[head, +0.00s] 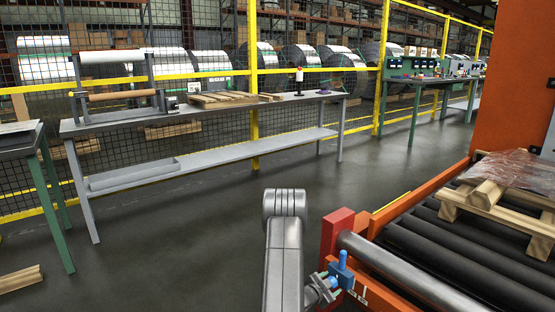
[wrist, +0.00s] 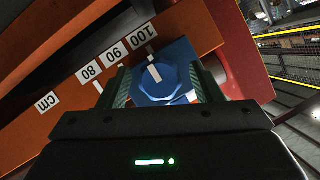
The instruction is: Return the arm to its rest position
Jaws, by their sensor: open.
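My arm (head: 285,240) reaches forward in the lower middle of the head view. My gripper (head: 322,288) is at its end, beside the red end block of the roller conveyor. In the wrist view the two green-padded fingers of my gripper (wrist: 164,88) are open, one on each side of a blue knob (wrist: 172,72) with a white mark. The knob (head: 342,270) also shows in the head view, close to the fingers. I cannot tell whether the fingers touch it.
An orange rail with a cm scale (wrist: 88,72) runs beside the knob. The roller conveyor (head: 430,290) at right carries a film-covered wooden pallet (head: 495,195). A grey workbench (head: 225,107) stands along the yellow-posted mesh fence (head: 253,70). The floor (head: 190,220) left of my arm is clear.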

